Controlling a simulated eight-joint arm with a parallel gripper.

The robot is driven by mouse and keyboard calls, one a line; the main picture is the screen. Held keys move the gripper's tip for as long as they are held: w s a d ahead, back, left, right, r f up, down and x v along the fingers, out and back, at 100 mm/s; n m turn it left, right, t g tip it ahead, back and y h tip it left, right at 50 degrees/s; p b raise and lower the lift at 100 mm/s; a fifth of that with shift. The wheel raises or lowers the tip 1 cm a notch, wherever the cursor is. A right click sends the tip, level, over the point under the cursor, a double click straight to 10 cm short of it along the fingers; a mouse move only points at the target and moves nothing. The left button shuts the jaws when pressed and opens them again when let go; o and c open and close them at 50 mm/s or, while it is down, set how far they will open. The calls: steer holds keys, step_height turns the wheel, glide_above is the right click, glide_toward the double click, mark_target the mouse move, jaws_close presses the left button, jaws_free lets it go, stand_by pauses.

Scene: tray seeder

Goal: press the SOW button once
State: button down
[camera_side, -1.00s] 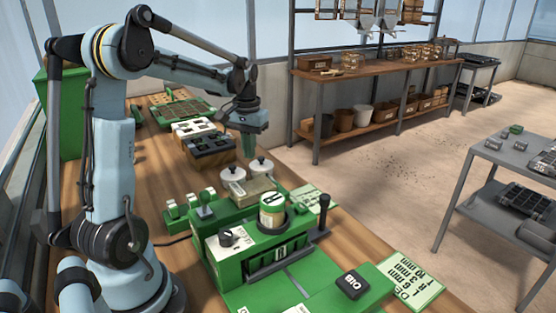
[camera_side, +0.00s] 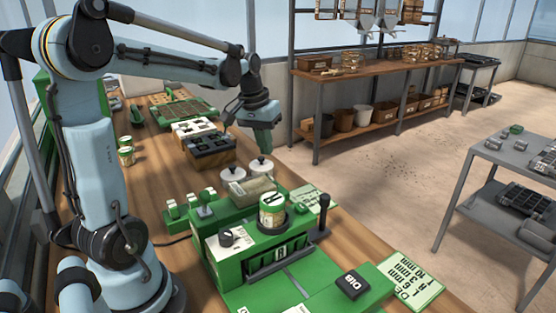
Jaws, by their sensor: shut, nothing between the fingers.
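The green seeder machine (camera_side: 250,250) stands on the wooden bench in the lower middle of the view. A black block with white lettering (camera_side: 352,285) sits on its green right front part; the lettering does not read clearly as SOW, so I cannot tell if this is the button. A dark knob on a white plate (camera_side: 228,238) and a black-handled lever (camera_side: 322,212) are also on the machine. My gripper (camera_side: 266,146) points down with its green fingers shut and empty.
White lidded pots (camera_side: 233,175), a labelled jar (camera_side: 272,210) and a bank of green switches (camera_side: 190,208) stand around the machine. Behind are seed trays (camera_side: 210,150) and small cans (camera_side: 126,152). A green-edged card (camera_side: 410,279) lies at the right.

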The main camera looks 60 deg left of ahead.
steer(key=d+r+t+h, duration=0.1)
steer(key=d+r+t, duration=0.25)
steer(key=d, duration=0.55)
step_height(320, 180, up, 3)
steer(key=t+h, duration=0.2)
steer(key=t, duration=0.1)
glide_above(297, 207)
steer(key=shift+m, duration=0.3)
steer(key=shift+a+f+y, duration=0.1)
steer(key=shift+y, duration=0.2)
steer(key=shift+f, duration=4.25)
steer(key=shift+f, duration=0.15)
steer(key=shift+f, duration=0.3)
steer(key=shift+f, duration=0.1)
